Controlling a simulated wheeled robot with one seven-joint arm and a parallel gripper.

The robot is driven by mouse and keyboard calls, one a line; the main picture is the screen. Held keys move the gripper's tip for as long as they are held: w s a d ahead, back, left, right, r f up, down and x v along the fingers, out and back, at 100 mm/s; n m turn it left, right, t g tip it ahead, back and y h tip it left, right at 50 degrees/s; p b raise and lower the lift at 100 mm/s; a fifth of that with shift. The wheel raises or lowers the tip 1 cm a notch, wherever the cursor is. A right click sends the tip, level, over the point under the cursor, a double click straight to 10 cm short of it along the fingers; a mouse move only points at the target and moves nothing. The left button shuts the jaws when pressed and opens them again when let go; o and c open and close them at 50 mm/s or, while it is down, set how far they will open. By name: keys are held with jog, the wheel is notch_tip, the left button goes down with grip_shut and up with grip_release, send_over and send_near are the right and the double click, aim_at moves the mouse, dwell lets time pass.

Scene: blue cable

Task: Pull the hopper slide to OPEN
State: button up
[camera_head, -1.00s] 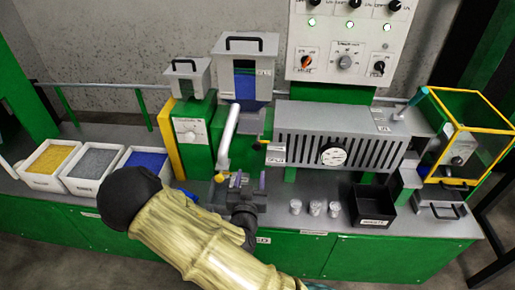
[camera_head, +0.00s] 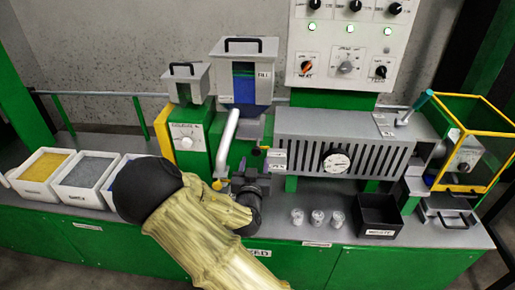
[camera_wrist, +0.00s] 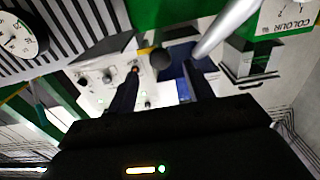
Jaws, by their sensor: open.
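The hopper (camera_head: 243,85) is a grey bin with a blue window and a black top handle, standing behind the barrel of the machine. A dark round knob (camera_head: 256,150), which looks like the end of the hopper slide, shows below it. In the wrist view the knob (camera_wrist: 160,58) appears between or just beyond my fingertips. My gripper (camera_head: 251,168) is open, pointing up near the knob; it also shows in the wrist view (camera_wrist: 161,68). I cannot tell whether a finger touches the knob. The slide plate itself is mostly hidden.
A pale slanted pipe (camera_head: 227,142) runs close left of my gripper. The slotted barrel cover (camera_head: 300,150) with a gauge (camera_head: 336,162) is to the right. Several small cups (camera_head: 317,218) and a black tray (camera_head: 378,218) stand on the bench. White bins (camera_head: 88,178) are at left.

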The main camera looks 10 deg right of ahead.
aim_at(256, 153)
jog(key=p+x, duration=0.1)
jog(key=x, duration=0.7)
jog(key=shift+w+f, duration=0.1)
jog(key=shift+c, duration=0.2)
grip_shut()
